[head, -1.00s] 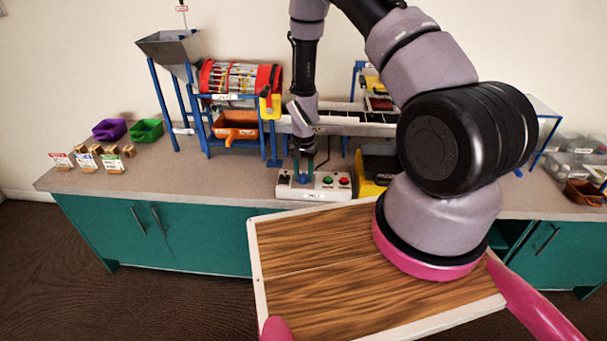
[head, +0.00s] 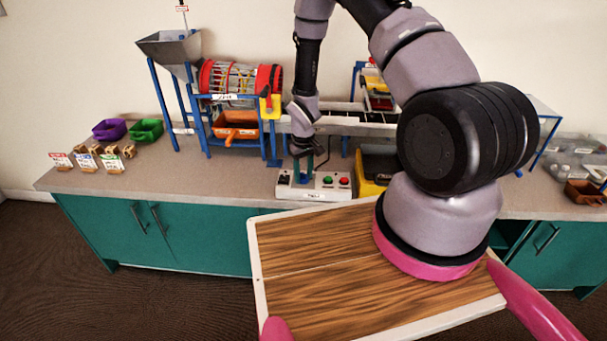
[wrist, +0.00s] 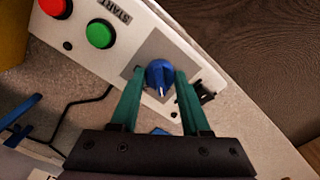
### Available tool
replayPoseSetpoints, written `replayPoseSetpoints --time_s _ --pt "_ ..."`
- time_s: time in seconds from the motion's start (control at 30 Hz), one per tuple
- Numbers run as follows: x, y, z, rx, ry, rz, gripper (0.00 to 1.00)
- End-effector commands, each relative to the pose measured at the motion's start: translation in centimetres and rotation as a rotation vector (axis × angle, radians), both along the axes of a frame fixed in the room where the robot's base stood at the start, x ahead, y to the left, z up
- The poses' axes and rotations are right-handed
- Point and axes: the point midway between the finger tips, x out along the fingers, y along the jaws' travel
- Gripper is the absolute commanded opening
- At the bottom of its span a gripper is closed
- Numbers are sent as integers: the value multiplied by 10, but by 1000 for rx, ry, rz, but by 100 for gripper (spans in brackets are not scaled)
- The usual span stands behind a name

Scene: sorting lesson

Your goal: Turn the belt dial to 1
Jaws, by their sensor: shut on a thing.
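The belt dial (wrist: 159,72) is a blue knob with a white pointer mark, on a grey plate of the white control box (head: 318,194). In the wrist view its pointer mark faces the bottom of the picture, toward my gripper's palm. My gripper (wrist: 160,78) has its two green fingers on either side of the knob, shut on it. Any numbers around the dial cannot be read.
A green START button (wrist: 101,34) and a red button (wrist: 54,7) sit beside the dial on the box. A black switch (head: 284,179) is at its left end. The conveyor (head: 345,127) and the orange bin (head: 236,122) stand behind. A yellow-black bin (head: 374,172) is to the right.

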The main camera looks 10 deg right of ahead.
Motion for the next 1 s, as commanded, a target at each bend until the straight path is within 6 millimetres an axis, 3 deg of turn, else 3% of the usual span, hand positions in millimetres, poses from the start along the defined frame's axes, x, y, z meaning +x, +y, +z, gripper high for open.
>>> replayPoseSetpoints --time_s 0.4,0.93,0.97,1.0 --pt "1 0 1 1 -2 179 0" --pt "1 0 1 0 -2 203 0" --pt "1 0 1 0 -2 202 50" --pt "1 0 0 0 -2 202 65"
